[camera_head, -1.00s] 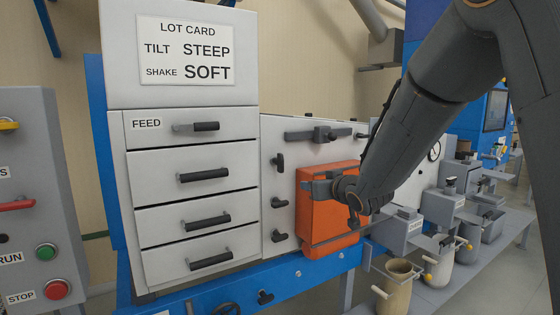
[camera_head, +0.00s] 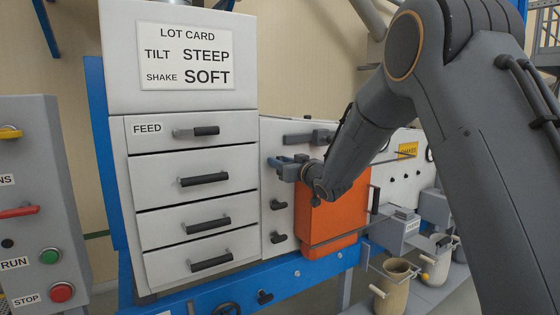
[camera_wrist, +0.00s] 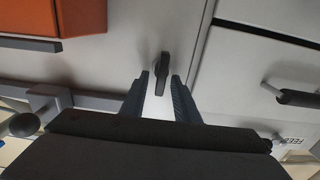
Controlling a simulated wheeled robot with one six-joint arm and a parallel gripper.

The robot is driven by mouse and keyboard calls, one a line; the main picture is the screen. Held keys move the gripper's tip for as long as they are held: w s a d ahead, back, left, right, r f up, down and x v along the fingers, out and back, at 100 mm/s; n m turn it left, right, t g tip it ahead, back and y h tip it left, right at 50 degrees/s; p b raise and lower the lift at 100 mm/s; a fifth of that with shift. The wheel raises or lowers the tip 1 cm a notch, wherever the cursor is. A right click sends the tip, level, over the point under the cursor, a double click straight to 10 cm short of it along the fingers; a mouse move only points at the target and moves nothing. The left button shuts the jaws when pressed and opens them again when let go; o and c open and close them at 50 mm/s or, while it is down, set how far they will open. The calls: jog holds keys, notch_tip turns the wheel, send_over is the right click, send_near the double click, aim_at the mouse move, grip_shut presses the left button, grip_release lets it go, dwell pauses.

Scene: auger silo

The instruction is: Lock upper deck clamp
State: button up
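The upper deck clamp is a small black lever (camera_wrist: 162,72) on the light grey panel, standing upright in the wrist view. My gripper (camera_wrist: 160,78) is open, with one finger on each side of the lever's near end. I cannot tell whether either finger touches it. In the head view my gripper (camera_head: 273,166) is at the panel's left part and hides the upper clamp. Two similar clamps are below it, the middle one (camera_head: 278,204) and the lower one (camera_head: 279,237).
An orange box (camera_head: 330,215) juts from the panel below and right of my gripper. A drawer cabinet (camera_head: 190,195) with black handles stands close on the left. A grey bar with a dark block (camera_head: 312,138) is above. Cups (camera_head: 396,285) stand lower right.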

grip_shut()
jog(key=shift+w+d+m, duration=0.1)
jog(key=shift+m, duration=0.8)
jog(key=shift+d+f+m+p, duration=0.15)
jog(key=shift+m+p, duration=0.25)
jog(key=shift+m, duration=0.6)
jog(key=m+p, duration=0.1)
jog(key=m, duration=0.3)
jog(key=f+m+p, duration=0.1)
jog(key=m, duration=0.4)
jog(key=m+p, duration=0.1)
jog(key=m, duration=0.3)
jog(key=shift+w+d+f+m+p, duration=0.25)
jog(key=shift+w+d+m+p, duration=0.1)
jog(key=shift+d+m, duration=0.05)
jog(key=shift+m, duration=0.3)
